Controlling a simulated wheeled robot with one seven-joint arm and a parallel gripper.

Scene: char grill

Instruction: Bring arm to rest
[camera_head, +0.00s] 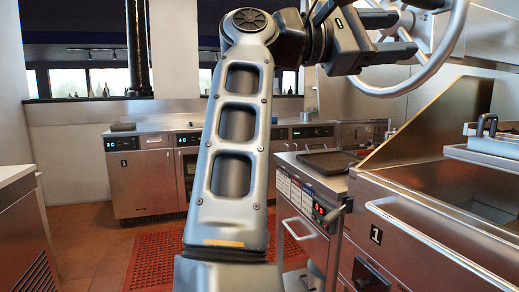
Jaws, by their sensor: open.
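My arm (238,140) rises through the middle of the view and bends to the right at its top joint. My gripper (408,34) is at the upper right, pointing right, with its two dark fingers apart and nothing visible between them. It is in front of, and overlaps in the picture, a large curved metal handle (452,40) on steel equipment. I cannot tell whether the gripper touches this handle.
A steel unit marked 1 (400,220) with an open basin stands at the right. A cabinet with a dark flat top (328,162) is beside it. Steel counters (145,180) line the back wall. A red mat (155,262) covers open floor. A counter edge (18,175) is at left.

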